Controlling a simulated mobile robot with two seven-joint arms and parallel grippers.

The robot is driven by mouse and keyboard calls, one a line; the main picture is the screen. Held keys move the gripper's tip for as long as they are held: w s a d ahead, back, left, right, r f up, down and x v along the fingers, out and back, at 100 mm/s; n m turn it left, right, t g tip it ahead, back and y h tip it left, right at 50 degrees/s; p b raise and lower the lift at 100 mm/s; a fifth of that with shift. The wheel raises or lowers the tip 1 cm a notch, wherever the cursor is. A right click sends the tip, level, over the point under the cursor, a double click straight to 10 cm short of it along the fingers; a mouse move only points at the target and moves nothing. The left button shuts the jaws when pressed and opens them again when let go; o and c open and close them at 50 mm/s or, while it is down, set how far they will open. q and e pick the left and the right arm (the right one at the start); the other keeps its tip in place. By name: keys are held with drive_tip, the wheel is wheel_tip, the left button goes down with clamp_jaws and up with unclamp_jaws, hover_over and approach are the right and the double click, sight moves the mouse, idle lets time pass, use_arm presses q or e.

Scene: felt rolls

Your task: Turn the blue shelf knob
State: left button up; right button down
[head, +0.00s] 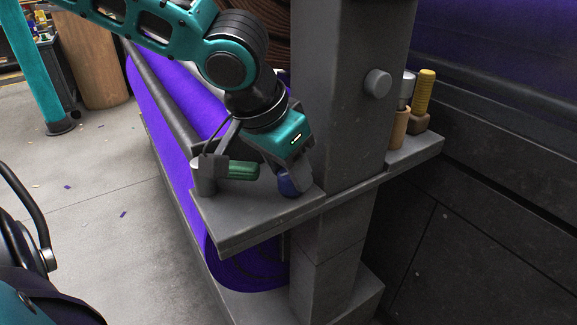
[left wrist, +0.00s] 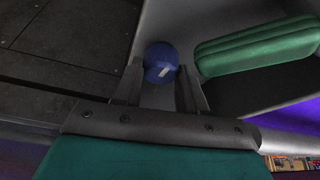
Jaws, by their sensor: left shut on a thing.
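The blue knob (head: 288,184) sits on the grey shelf (head: 240,221), near the post. In the left wrist view the round blue knob (left wrist: 160,61) has a short white mark on its face and lies between the two fingers. My left gripper (head: 291,171) reaches down to it from above and is shut on it; the left wrist view shows both fingertips (left wrist: 161,78) at its sides. In the head view the gripper body hides part of the knob. My right gripper is not in view.
A green-handled thing (head: 240,170) lies on the shelf left of the knob, close to the gripper. The grey post (head: 344,110) rises beside it. A yellow-handled tool (head: 423,95) stands at the shelf's right. A purple felt roll (head: 245,262) lies below.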

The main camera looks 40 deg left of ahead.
use_arm(q)
drive_tip(key=shift+r, duration=0.1)
drive_tip(key=o, duration=0.8)
drive_tip(key=p+v, duration=0.6)
drive_tip(key=v, duration=0.7)
drive_tip(key=shift+d, duration=0.1)
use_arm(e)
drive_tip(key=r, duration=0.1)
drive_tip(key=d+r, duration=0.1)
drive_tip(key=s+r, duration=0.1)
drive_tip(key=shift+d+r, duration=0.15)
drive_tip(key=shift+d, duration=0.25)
